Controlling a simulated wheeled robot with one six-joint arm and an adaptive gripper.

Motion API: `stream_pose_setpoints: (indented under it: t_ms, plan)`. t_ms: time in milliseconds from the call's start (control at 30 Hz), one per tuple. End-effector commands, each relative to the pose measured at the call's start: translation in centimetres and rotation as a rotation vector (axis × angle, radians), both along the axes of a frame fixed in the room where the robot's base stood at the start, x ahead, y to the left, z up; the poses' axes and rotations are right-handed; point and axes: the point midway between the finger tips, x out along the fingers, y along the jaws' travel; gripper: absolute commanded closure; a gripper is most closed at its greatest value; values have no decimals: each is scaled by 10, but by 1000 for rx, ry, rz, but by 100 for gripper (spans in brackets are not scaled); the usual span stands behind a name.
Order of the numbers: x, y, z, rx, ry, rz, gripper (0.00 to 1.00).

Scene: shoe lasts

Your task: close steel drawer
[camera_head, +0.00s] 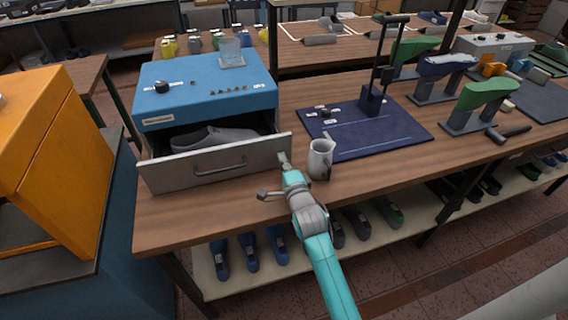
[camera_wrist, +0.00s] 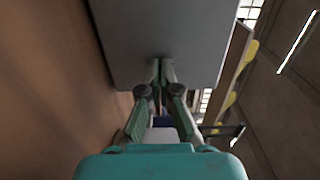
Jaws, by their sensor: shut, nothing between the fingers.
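The steel drawer (camera_head: 220,163) stands pulled out from the blue cabinet (camera_head: 205,92) on the wooden bench. A grey shoe-shaped last lies inside it, partly hidden by the drawer front. A dark bar handle crosses the front. My gripper (camera_head: 283,158) is shut and empty at the right end of the drawer front, touching it or very close. In the wrist view, the fingertips of my gripper (camera_wrist: 160,62) are together against or just before the grey drawer front (camera_wrist: 165,30). I cannot tell whether they touch.
A metal pitcher (camera_head: 320,158) stands on the bench just right of my gripper. A dark blue mat (camera_head: 400,135) with a stand lies farther right. The orange cabinet (camera_head: 50,160) is at left.

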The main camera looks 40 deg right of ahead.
Motion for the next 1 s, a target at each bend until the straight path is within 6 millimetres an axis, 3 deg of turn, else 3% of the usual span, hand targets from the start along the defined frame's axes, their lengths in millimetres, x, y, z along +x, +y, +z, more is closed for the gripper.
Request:
stream_pose_setpoints:
  t_ms: [267, 700, 1000]
  plan:
    - [3, -1, 0, 0, 0, 0, 100]
    - [70, -23, 0, 0, -1, 0, 100]
    - [81, -26, 0, 0, 0, 0, 100]
